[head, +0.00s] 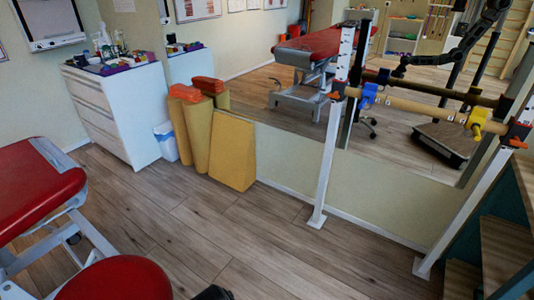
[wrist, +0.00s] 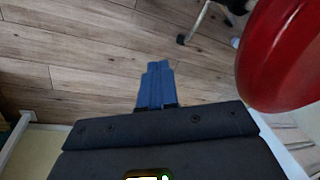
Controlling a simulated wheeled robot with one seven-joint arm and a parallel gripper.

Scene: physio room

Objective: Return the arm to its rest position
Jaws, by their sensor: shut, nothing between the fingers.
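My gripper (wrist: 157,66) shows in the wrist view. Its two blue fingers are together with nothing between them, and they point over the bare wood floor (wrist: 90,65). The dark gripper body fills the bottom of that view. The fingers are apart from the red round stool seat (wrist: 285,60) at the upper right. In the head view I cannot make out my gripper. Only a small dark part shows at the bottom edge, and I cannot tell what it is.
The red stool (head: 115,280) and red couch (head: 35,200) stand at the left. A white cabinet (head: 125,115) and yellow foam pieces (head: 232,160) are along the wall. A wooden rail (head: 410,105) on white posts (head: 328,165) stands right. The middle floor (head: 200,220) is clear.

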